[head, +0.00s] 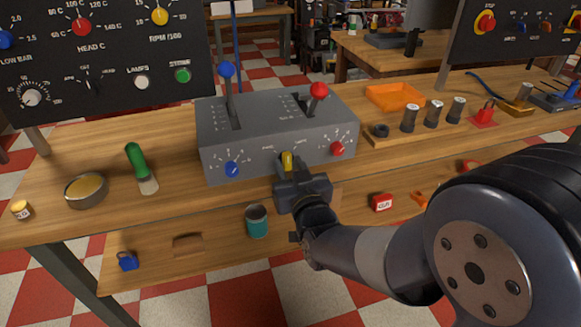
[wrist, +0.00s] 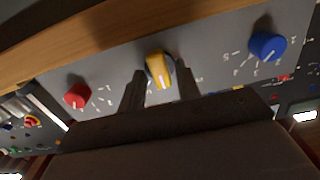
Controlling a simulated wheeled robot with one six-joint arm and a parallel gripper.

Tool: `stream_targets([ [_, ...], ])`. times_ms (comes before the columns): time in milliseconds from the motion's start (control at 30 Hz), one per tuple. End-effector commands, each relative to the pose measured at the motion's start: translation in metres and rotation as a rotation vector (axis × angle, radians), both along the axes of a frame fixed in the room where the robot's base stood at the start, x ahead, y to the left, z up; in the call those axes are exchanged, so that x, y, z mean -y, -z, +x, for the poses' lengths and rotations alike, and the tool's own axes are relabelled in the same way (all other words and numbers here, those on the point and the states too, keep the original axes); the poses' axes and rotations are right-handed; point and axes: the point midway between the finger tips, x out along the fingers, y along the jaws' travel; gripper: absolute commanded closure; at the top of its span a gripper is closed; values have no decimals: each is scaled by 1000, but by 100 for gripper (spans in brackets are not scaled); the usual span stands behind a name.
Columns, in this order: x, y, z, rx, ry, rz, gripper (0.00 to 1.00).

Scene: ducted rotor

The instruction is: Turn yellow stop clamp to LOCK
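The yellow stop clamp (head: 287,160) is a small knob on the front face of the grey control box (head: 225,155), between the blue knob and the red knob. In the wrist view the yellow stop clamp (wrist: 160,70) lies between the two fingertips of my gripper (wrist: 162,78). The fingers are open, with a gap visible on each side of the clamp. In the head view my gripper (head: 288,173) is right in front of the clamp and hides its lower part. The lettering beside the clamp is too small to read.
A blue knob (head: 232,169) and a red knob (head: 337,148) flank the clamp. Blue-topped (head: 227,70) and red-topped (head: 319,90) levers rise from the box. An orange tray (head: 394,96) sits right.

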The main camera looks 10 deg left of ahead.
Motion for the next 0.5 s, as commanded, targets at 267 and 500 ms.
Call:
stream_targets([
  [267,0,0,0,0,0,0,91],
  [500,0,0,0,-1,0,1,100],
])
